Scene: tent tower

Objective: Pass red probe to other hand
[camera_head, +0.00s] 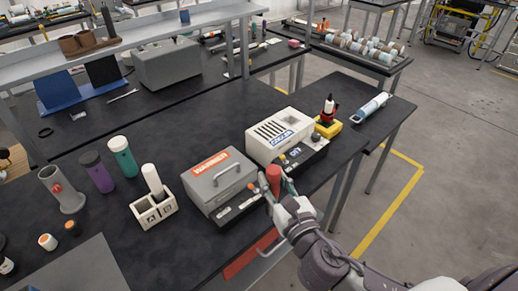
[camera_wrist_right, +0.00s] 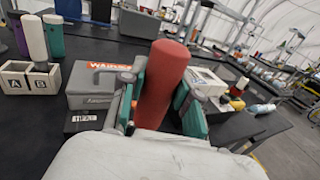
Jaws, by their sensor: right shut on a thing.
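The red probe (camera_wrist_right: 164,82) stands roughly upright between the fingers of my right gripper (camera_wrist_right: 160,108) in the right wrist view, and the gripper is shut on it. In the head view, the top of the red probe (camera_head: 273,176) shows above my right gripper (camera_head: 279,192), at the table's front edge before the grey box. The lower part of the probe is hidden by the gripper. My left gripper is not in either view.
A grey handled box (camera_head: 219,181) and a white slotted device (camera_head: 281,134) stand close behind the right gripper. A holder marked A and B (camera_head: 154,211) carries a white cylinder. Purple (camera_head: 97,172) and green (camera_head: 122,156) cylinders stand left. The black table (camera_head: 180,105) has bare room behind the boxes.

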